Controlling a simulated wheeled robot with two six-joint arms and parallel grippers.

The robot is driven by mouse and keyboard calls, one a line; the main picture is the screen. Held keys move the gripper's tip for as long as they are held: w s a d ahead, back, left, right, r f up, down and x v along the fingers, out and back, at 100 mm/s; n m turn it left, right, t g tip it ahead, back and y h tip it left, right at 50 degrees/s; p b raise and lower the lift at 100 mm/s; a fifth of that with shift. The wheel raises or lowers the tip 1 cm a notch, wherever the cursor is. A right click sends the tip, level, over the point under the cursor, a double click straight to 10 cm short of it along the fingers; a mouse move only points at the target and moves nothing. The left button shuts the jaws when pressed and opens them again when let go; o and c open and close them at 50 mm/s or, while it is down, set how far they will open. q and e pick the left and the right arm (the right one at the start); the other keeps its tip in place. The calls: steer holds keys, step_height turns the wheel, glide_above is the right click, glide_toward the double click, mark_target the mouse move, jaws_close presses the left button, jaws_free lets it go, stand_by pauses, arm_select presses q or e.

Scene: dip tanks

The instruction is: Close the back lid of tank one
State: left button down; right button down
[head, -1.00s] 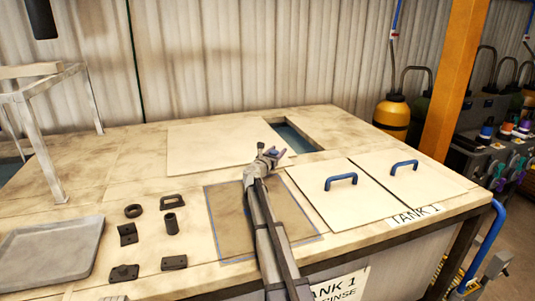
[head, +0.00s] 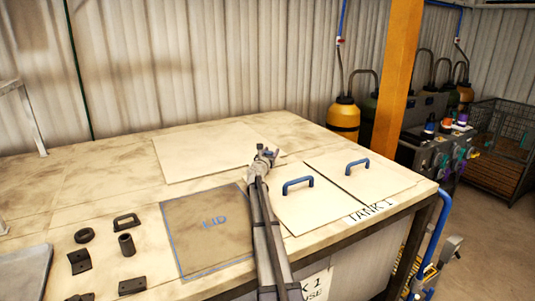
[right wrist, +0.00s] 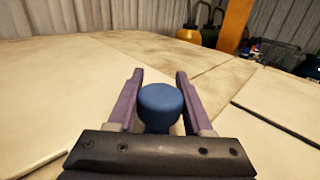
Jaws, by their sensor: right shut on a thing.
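The back of tank one (head: 345,236) has a broad pale panel (head: 200,150) lying flat behind my right gripper. No dark opening shows beside it. My right gripper (head: 266,156) is at the panel's front right edge, just behind the two front lids. In the right wrist view its purple fingers (right wrist: 160,92) are shut on a round blue knob (right wrist: 160,102), which stands upright between them. The surface right under the knob is hidden by the gripper. My left gripper is not in view.
Two pale front lids with blue handles (head: 298,184) (head: 357,165) lie flat at the right. A brown blue-outlined area marked LID (head: 213,222) is left of my arm. Several dark parts (head: 124,245) lie at the front left. An orange post (head: 398,80) stands behind right.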

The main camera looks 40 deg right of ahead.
steer(key=shift+d+r, duration=0.1)
steer(key=shift+d, duration=0.2)
steer(key=shift+c, duration=1.5)
jaws_free()
steer(key=shift+s, duration=0.1)
steer(key=shift+a, duration=0.1)
steer(key=v, duration=0.7)
steer(key=shift+s+a, duration=0.2)
steer(key=shift+a, duration=0.15)
